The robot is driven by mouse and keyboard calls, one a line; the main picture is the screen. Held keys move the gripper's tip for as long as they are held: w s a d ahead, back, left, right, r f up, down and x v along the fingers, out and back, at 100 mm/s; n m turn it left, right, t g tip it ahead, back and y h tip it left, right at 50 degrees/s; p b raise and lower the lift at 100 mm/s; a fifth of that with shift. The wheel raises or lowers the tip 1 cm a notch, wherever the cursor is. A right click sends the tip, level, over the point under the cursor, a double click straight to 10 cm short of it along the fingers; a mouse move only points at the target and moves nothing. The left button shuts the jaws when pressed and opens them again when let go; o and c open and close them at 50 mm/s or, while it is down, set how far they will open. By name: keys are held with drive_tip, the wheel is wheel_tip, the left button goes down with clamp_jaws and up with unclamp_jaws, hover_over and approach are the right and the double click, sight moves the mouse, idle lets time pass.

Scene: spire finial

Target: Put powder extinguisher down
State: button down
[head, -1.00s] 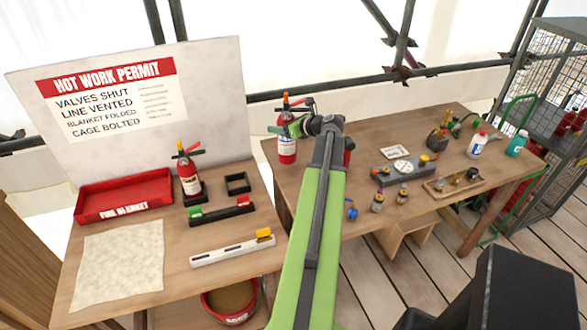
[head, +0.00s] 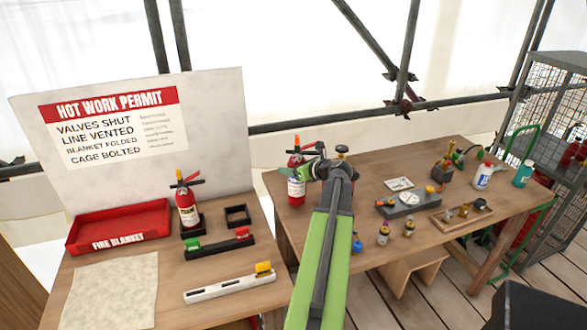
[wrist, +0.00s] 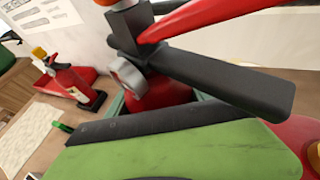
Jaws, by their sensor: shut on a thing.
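A red extinguisher with an orange top (head: 297,187) and a white label is in my gripper (head: 309,171). It is upright, in front of the left end of the right-hand table; the head view does not settle its height. In the wrist view its black valve and levers (wrist: 215,75) fill the upper middle, and the jaws hide part of its red body. Another red extinguisher with a yellow top (head: 187,209) stands in a black square holder on the left table. A similar black square holder (head: 237,215) to its right is empty. I cannot read which one is powder.
The left table also bears a red fire blanket tray (head: 118,232), a pale cloth (head: 110,290), a black rack (head: 220,243) and a white rail (head: 228,284). A dark-topped object (head: 341,150) shows behind my gripper. Tools and bottles stand on the right table (head: 370,175).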

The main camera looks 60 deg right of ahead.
wheel_tip(320, 180, down, 4)
drive_tip(key=b, duration=0.3)
drive_tip(key=shift+r+b, duration=0.1)
drive_tip(key=shift+b, duration=0.2)
drive_tip(key=shift+c, duration=1.9)
unclamp_jaws()
drive_tip(key=p+v, duration=0.5)
drive_tip(key=v, duration=0.7)
drive_tip(key=shift+r, duration=0.2)
